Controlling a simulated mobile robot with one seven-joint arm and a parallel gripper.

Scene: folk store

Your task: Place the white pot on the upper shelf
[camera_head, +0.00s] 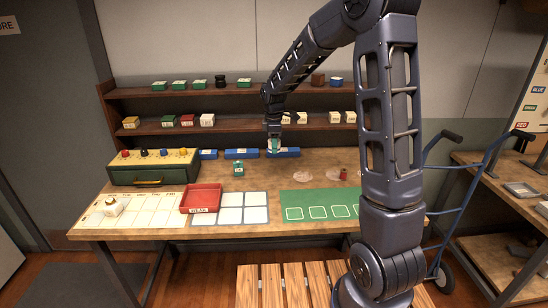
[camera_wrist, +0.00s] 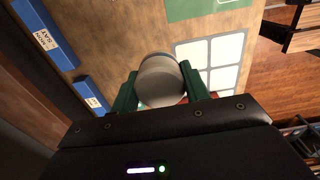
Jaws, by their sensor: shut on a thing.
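The white pot (camera_wrist: 160,78) is a round, pale, lidded-looking thing in the wrist view, held between the green fingers of my gripper (camera_wrist: 161,88). In the head view my gripper (camera_head: 274,146) points down over the back of the workbench, in front of the lower shelf and by the blue labels. The pot is small and mostly hidden there. The upper shelf (camera_head: 225,91) is a dark wooden board along the back wall. It carries green boxes (camera_head: 180,85) and a black pot (camera_head: 220,80) on the left, and a brown block (camera_head: 318,79) and a blue-and-white pot (camera_head: 337,81) on the right.
The lower shelf (camera_head: 165,130) holds several small boxes. The upper shelf has a bare stretch right of the black pot's neighbouring green box.

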